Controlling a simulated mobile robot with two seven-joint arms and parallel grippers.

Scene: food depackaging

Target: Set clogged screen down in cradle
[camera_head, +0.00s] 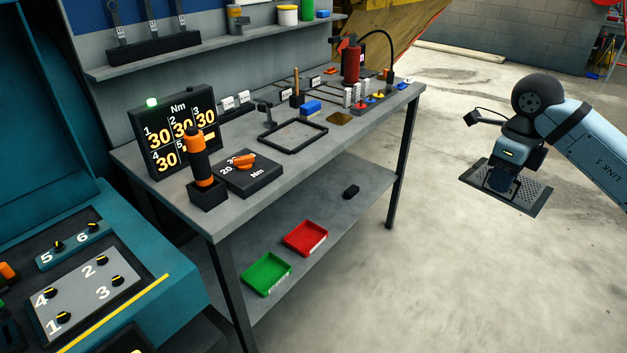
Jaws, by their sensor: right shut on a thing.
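My right gripper (502,180) is at the right, over the open floor and apart from the workbench. It is shut on the screen (528,197), a dark-framed flat plate with a perforated grey face, held tilted in the air. The fingers and part of the screen hide each other. An empty black rectangular frame (293,136), which looks like the cradle, lies on the bench top near its middle. My left gripper is not in view.
The grey workbench (350,146) carries a torque display (176,132), an orange-handled driver (200,160) in a block, a black dial box (247,174), a blue block (310,107) and a red cylinder (352,64). Red (306,238) and green (265,274) trays sit on the lower shelf.

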